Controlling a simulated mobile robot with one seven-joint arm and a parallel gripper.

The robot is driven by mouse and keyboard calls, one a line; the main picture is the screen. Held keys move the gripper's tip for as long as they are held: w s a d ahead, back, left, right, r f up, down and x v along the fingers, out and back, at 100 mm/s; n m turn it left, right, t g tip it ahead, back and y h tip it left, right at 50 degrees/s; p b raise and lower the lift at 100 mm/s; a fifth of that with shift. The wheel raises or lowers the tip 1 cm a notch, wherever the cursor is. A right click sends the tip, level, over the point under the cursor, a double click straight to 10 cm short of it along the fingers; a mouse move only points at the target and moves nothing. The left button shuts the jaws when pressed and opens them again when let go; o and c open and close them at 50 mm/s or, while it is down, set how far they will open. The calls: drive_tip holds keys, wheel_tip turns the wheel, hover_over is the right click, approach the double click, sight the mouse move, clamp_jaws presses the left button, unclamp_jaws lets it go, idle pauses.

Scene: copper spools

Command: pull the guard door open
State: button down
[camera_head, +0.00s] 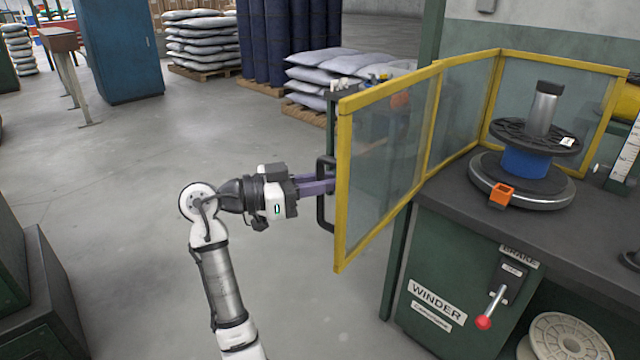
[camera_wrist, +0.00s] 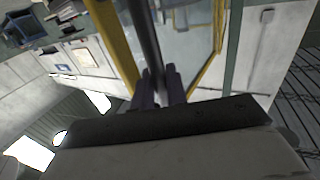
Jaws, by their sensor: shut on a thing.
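The guard door (camera_head: 382,165) is a clear panel in a yellow frame, standing at the front left of the winder (camera_head: 440,290) and swung out from the rest of the yellow guard. Its black handle (camera_head: 322,205) is on the door's left edge. My gripper (camera_head: 330,186) reaches in from the left and is shut on the handle. In the wrist view, the handle (camera_wrist: 150,45) runs as a dark bar down between my two fingers (camera_wrist: 158,88), with the door's yellow frame (camera_wrist: 115,45) beside it. The exact finger contact is partly hidden.
On the winder's top stand a spool with a blue core (camera_head: 525,160) and an orange block (camera_head: 502,194). A red-knobbed brake lever (camera_head: 484,322) sticks out in front. Stacked sacks (camera_head: 330,72) lie behind the door. The floor (camera_head: 130,200) to the left is clear.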

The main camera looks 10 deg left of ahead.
drive_tip(key=shift+w+a, duration=0.3)
drive_tip(key=shift+a, duration=0.05)
idle(0.3)
drive_tip(key=c, duration=1.5)
unclamp_jaws()
drive_tip(key=v, duration=1.3)
drive_tip(key=shift+s+a+b, duration=0.2)
drive_tip(key=shift+a+b, duration=0.15)
drive_tip(key=shift+b, duration=0.05)
